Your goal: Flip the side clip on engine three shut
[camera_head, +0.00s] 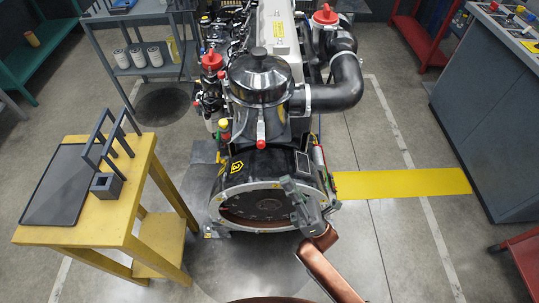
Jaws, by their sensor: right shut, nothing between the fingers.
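The engine (278,30) stands in the middle, with its round flywheel end (266,205) facing me. A black canister (259,85) sits on top near this end. A small red-tipped lever (261,131) shows on the canister's front; it may be the side clip, but I cannot tell surely whether it is open or shut. No engine number is readable. My right gripper (289,186) is shut and empty, in front of the flywheel end and below the lever in the picture. It hides part of the housing. My left gripper is not in view.
A yellow table (92,232) stands at left with a dark tray (62,185) and a grey rack (103,148). A grey cart (150,60) stands behind it. A control console (485,110) is at right. Floor with a yellow strip (400,183) is clear between engine and console.

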